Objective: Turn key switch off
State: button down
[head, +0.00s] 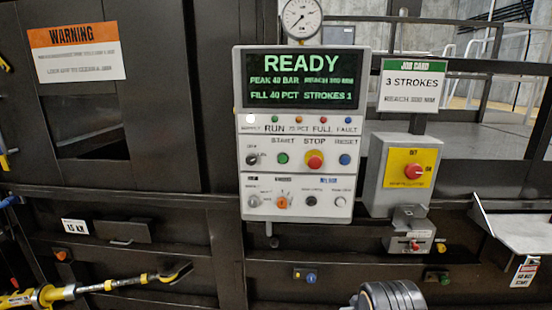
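The light grey control panel (244,185) stands upright in the middle of the head view. A small black round switch (252,160) is at the left of its button row, beside the green start button (282,158). A silver round switch (254,201) is at the left of the bottom row, beside an orange selector knob (282,202). The labels are too small to tell surely which is the key switch, or its position. The screen (304,78) reads READY. My gripper cannot be made out in this view.
A red stop button (314,159) and a blue reset button (345,159) share the upper row. A grey box with a red rotary switch (413,171) is to the right. A yellow-black tool (110,284) is lower left.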

aim_at(251, 160)
jog(key=k, duration=1.15)
jog(key=u, duration=1.3)
jog(key=i, duration=0.95)
jog(key=z, duration=0.35)
jog(key=i, duration=0.6)
jog(key=z, duration=0.8)
jog(key=i, duration=0.3)
jog(key=u, duration=0.05)
